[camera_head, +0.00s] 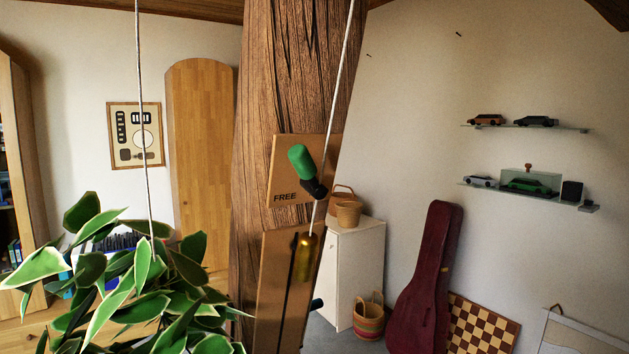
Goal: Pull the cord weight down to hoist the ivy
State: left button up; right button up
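The ivy (160,290), with green leaves edged in white, hangs at the lower left on a pale cord (144,120). A second cord (337,90) runs down in front of the timber post (270,60) to a brass cylindrical weight (305,258). The weight hangs in front of a wooden board (272,300) with a dark vertical slot. Above it, a green-handled lever (301,160) sits on a plate marked FREE (287,175), its handle tilted up and left. Neither of my grippers shows in this view.
A white cabinet (355,275) with baskets on top stands behind the post. A striped basket (369,312), a dark red instrument case (430,270) and a chessboard (482,325) are at the right. Glass shelves (520,191) hold model cars.

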aim_at(307, 248)
jog(key=l+u, duration=0.1)
jog(key=u, duration=0.3)
jog(key=i+l+u, duration=0.15)
jog(key=u, duration=0.25)
jog(key=l+u, duration=0.1)
jog(key=u, duration=0.35)
jog(key=l+u, duration=0.15)
jog(key=u, duration=0.25)
jog(key=l+u, duration=0.15)
jog(key=u, duration=0.25)
jog(key=l+u, duration=0.2)
jog(key=l, duration=0.25)
jog(key=k+l+u, duration=0.15)
jog(key=l, duration=0.3)
jog(key=k+l+u, duration=0.2)
jog(key=l, duration=0.25)
jog(key=l+u, duration=0.2)
jog(key=l, duration=0.25)
jog(key=k+l+u, duration=0.2)
jog(key=l, duration=0.2)
jog(key=k+l+u, duration=0.15)
jog(key=k+l, duration=0.25)
jog(key=l, duration=0.15)
jog(key=k+l, duration=0.2)
jog(key=l, duration=0.2)
jog(key=k+l, duration=0.25)
jog(key=l, duration=0.15)
